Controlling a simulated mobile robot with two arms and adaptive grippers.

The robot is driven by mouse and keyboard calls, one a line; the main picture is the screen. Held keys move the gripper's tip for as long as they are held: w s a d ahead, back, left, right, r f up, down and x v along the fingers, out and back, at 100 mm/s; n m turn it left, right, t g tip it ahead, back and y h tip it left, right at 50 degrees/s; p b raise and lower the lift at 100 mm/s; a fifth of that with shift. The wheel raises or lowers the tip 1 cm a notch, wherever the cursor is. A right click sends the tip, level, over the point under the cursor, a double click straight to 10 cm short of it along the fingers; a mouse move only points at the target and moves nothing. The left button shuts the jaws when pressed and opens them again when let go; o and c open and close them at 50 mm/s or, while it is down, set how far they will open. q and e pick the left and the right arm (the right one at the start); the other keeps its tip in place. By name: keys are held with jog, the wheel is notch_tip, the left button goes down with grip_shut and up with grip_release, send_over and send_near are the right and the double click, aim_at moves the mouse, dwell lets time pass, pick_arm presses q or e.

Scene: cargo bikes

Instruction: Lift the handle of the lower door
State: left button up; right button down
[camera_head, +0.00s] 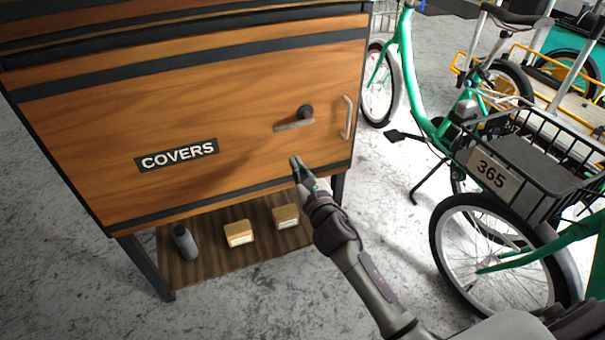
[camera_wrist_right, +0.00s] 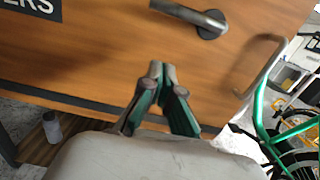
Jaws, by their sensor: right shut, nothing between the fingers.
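The lower door (camera_head: 105,118) is an orange-brown wooden panel with a "COVERS" label. Its lever handle (camera_head: 294,125) is grey, lies nearly level and points left from a dark round pivot. The handle also shows at the top of the right wrist view (camera_wrist_right: 188,14). My right gripper (camera_head: 294,160) is shut and empty, just below the handle and in front of the door, apart from the handle. The closed fingertips show in the right wrist view (camera_wrist_right: 162,66). I cannot tell whether they touch the door. My left gripper is not in view.
A fixed pull bar (camera_head: 347,117) stands right of the lever. Below, a wooden shelf (camera_head: 205,265) holds a grey cylinder (camera_head: 185,242) and two small boxes. Green cargo bikes, one with a basket (camera_head: 540,165), stand close on the right. Concrete floor is free in front.

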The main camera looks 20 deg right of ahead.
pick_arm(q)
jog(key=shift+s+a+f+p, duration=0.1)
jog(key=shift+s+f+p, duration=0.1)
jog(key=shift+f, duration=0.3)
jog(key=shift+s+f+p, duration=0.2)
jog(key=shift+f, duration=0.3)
pick_arm(e)
jog(key=w+r, duration=0.4)
jog(key=w, duration=0.1)
jog(key=shift+a+r, duration=0.1)
jog(key=shift+w, duration=0.1)
